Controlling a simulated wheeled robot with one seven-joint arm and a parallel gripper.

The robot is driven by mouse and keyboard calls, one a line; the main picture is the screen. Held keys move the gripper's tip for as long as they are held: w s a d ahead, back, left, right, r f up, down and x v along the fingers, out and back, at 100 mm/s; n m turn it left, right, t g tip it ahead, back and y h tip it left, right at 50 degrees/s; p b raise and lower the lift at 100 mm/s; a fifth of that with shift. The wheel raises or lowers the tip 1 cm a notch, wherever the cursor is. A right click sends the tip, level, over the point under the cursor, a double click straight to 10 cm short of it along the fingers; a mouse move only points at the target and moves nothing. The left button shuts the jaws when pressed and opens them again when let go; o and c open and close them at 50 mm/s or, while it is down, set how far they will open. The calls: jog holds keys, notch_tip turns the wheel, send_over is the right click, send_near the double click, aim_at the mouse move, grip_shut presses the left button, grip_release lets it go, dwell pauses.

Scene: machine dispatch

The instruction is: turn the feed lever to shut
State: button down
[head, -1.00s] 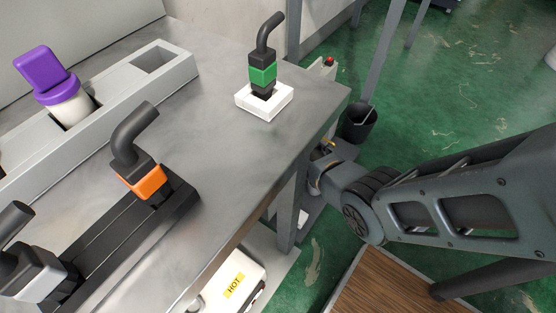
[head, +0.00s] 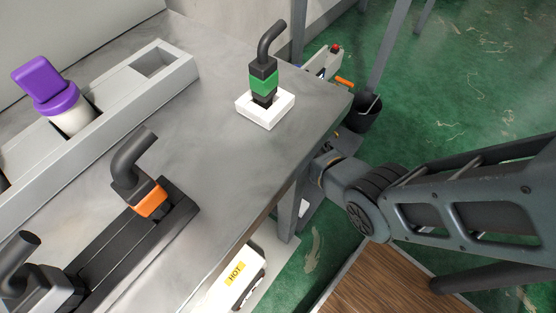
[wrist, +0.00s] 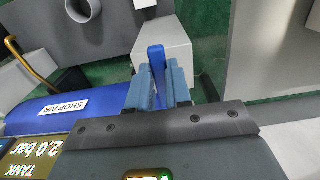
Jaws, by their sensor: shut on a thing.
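In the wrist view my gripper (wrist: 160,88) is shut on an upright blue bar (wrist: 157,58), which looks like the handle of the feed lever. The bar stands between the two blue-grey fingers, and its top shows above them. A pale grey block (wrist: 165,38) is behind it. The lever's pivot and any open or shut marks are hidden. In the head view my arm reaches down past the right edge of the table, and the gripper itself cannot be made out there.
A blue tank (wrist: 40,117) labelled "SHOP AIR" and a tank display (wrist: 38,150) reading 2.0 bar lie close to my gripper. The grey table (head: 215,150) carries a green-banded tool (head: 264,80) in a white holder, an orange-banded tool (head: 148,200) and a purple-capped item (head: 50,85).

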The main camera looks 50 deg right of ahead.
jog(key=c, duration=1)
grip_release()
jog(key=shift+c, duration=0.2)
notch_tip(320, 180, up, 8)
jog(key=p, duration=0.3)
jog(key=shift+f, duration=0.1)
jog(key=shift+d, duration=0.1)
